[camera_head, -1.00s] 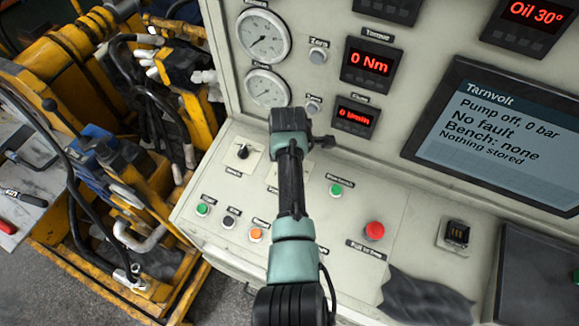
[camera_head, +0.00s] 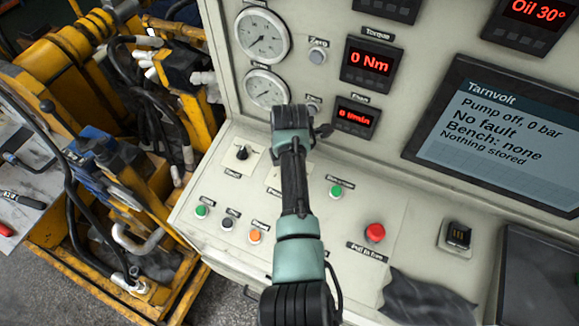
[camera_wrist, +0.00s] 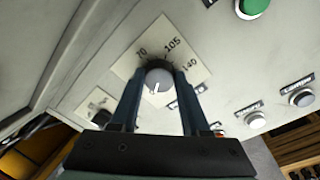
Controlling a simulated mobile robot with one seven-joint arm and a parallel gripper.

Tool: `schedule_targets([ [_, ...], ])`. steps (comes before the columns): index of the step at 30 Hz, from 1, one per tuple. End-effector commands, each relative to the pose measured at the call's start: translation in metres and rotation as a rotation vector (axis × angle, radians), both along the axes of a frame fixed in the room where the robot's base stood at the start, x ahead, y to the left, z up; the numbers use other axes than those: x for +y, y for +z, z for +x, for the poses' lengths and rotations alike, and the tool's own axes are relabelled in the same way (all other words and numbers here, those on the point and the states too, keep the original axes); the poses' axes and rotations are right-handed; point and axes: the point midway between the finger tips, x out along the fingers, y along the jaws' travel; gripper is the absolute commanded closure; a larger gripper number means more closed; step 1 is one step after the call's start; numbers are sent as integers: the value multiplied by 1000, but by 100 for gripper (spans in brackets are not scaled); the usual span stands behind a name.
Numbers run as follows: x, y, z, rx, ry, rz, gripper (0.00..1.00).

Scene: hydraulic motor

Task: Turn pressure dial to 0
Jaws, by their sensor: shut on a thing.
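The pressure dial (camera_wrist: 158,82) is a round grey knob with a dark base on a pale square plate (camera_wrist: 125,65) in the wrist view. The numbers 70, 105 and 140 show around its far side; the near part of the scale is hidden. A small light mark on the knob's face points toward the bottom of the picture, away from 105. My gripper (camera_wrist: 159,76) has one finger on each side of the knob and is shut on it. In the head view my arm hides the dial and the gripper.
A black selector knob (camera_head: 242,153) sits left of my arm. Green (camera_head: 201,212), dark and orange (camera_head: 255,236) buttons line the front, with a red button (camera_head: 375,232) to the right. The screen (camera_head: 500,135) reads "Pump off, 0 bar". Gauges (camera_head: 262,36) stand behind.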

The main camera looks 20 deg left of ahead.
Motion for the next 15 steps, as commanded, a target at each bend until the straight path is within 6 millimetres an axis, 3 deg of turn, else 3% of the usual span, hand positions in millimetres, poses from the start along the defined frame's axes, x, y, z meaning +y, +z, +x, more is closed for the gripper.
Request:
schedule_targets([
  [2, 0, 1, 1, -2, 3, 0, 100],
  [3, 0, 1, 1, -3, 3, -1, 52],
  [7, 0, 1, 1, -2, 2, 0, 29],
  [8, 0, 1, 1, -2, 2, 0, 24],
  [15, 0, 0, 0, -1, 0, 0, 24],
])
